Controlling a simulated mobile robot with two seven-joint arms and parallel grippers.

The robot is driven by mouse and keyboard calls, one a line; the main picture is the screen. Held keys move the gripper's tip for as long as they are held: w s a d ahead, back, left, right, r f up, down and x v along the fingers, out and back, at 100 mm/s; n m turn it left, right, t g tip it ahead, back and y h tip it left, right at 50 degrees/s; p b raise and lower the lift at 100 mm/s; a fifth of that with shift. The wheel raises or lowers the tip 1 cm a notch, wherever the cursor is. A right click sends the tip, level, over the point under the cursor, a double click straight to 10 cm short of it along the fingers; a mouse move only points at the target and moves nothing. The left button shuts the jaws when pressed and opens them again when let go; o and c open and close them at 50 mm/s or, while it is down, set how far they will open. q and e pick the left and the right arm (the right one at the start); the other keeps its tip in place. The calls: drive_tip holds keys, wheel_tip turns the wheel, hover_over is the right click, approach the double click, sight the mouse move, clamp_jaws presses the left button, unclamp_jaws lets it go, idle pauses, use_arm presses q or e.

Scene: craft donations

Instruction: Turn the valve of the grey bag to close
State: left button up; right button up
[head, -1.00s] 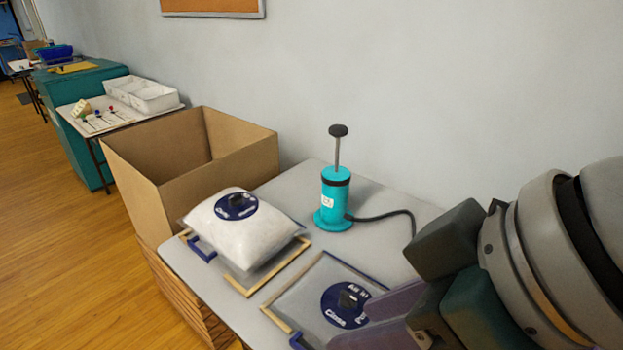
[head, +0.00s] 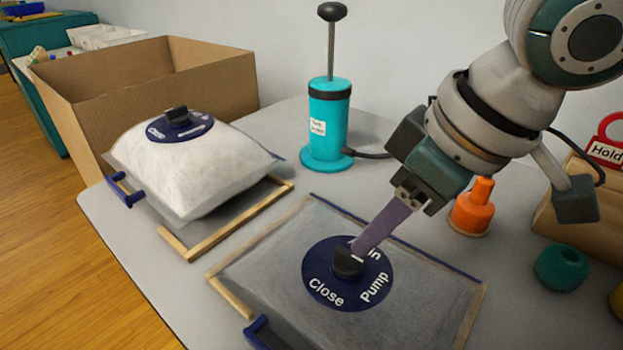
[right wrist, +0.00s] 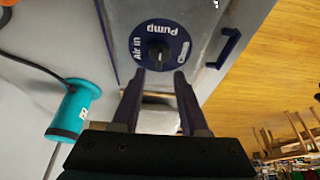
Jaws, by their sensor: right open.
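The grey bag (head: 270,245) lies flat in a wooden frame on the table in front. Its round blue valve plate (head: 325,285) is marked Close and Pump, with a partly covered third label. The right wrist view shows that label as Air in on the valve plate (right wrist: 143,62). A black knob (head: 347,263) stands at its centre; I cannot tell which label it points to. My right gripper (head: 357,250) is open at the knob. In the right wrist view its two fingers (right wrist: 159,78) are apart, with the knob (right wrist: 158,53) just beyond their tips. My left gripper is not in view.
A puffed white bag (head: 195,170) with its own valve (head: 178,122) lies at left, by a cardboard box (head: 150,75). A teal pump (head: 328,120) with a hose stands behind. An orange bottle-shaped object (head: 473,208) and green roll (head: 560,267) stand at right.

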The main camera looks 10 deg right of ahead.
sight(351, 255)
drive_tip(key=b+x, duration=0.1)
drive_tip(key=x, duration=0.5)
clamp_jaws()
idle(0.5)
